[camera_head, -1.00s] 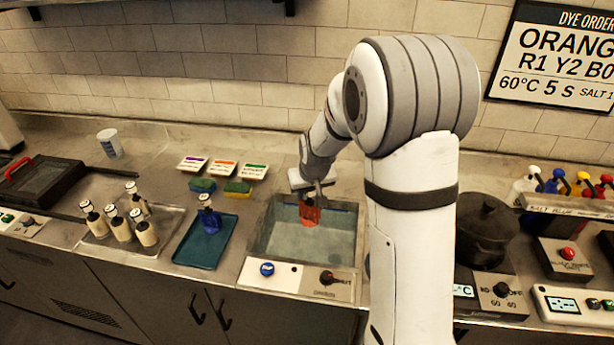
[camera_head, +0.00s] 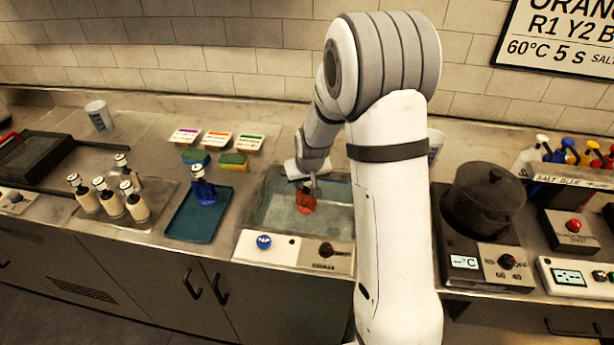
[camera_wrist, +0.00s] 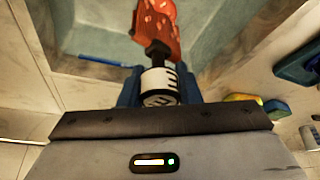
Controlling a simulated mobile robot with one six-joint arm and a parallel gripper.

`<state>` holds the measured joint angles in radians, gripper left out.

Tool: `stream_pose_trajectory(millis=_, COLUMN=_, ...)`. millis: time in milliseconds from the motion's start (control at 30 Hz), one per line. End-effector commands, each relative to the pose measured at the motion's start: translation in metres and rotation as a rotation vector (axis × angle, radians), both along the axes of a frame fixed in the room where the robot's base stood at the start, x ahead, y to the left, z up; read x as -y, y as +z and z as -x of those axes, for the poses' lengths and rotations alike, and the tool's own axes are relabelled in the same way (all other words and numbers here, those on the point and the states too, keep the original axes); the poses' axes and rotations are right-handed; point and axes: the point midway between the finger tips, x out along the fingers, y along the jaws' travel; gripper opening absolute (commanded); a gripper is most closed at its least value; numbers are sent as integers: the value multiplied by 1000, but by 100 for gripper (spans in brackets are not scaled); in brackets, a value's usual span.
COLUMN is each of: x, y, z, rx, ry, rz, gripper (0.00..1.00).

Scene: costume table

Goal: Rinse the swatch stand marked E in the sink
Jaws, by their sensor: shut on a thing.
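My gripper (camera_head: 307,184) is over the sink (camera_head: 332,218), which holds pale water. It is shut on the swatch stand, whose white cap marked E (camera_wrist: 160,84) sits between the blue fingers in the wrist view. The stand's orange-red cloth (camera_head: 304,203) hangs tilted from the gripper inside the sink area. In the wrist view the wet-looking cloth (camera_wrist: 157,25) points away from the gripper toward the basin. I cannot tell whether its lower end touches the water.
A blue-swatch stand (camera_head: 203,188) stands on a teal tray (camera_head: 185,224) left of the sink. Several cream stands (camera_head: 110,197) are further left. A dark pot (camera_head: 487,200) stands to the right.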

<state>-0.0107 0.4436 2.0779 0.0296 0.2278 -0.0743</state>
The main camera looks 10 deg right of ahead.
Motion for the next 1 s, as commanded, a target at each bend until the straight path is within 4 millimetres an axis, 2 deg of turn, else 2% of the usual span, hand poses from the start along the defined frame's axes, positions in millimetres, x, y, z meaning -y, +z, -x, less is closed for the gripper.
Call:
stream_pose_trajectory(millis=100, x=0, y=-17, z=0, rx=2, ry=-1, rz=0, gripper=0)
stream_pose_trajectory(millis=700, x=1, y=-77, z=0, rx=1, ry=-2, rz=0, gripper=0)
stream_pose_trajectory(millis=1000, x=1, y=-94, z=0, rx=1, ry=-3, rz=0, gripper=0)
